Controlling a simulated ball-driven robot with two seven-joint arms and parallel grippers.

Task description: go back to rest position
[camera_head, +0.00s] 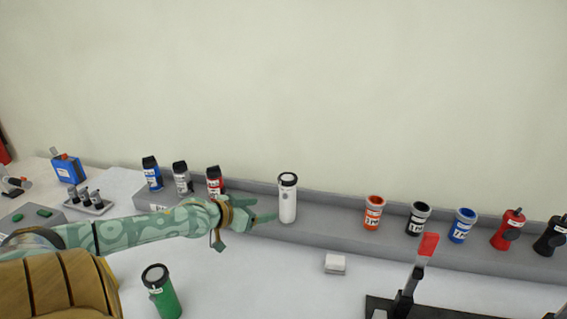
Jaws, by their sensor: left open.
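My left arm comes in from the left, patterned green and white. Its gripper (262,211) is open and empty, with its fingers pointing right. My right gripper is not in view.
A green cylinder (165,299) stands in front of my left arm. Several bottles, including an orange one (373,213) and a blue one (462,226), line the ledge. A small white block (335,264) and a red-tipped upright tool (428,245) are nearer.

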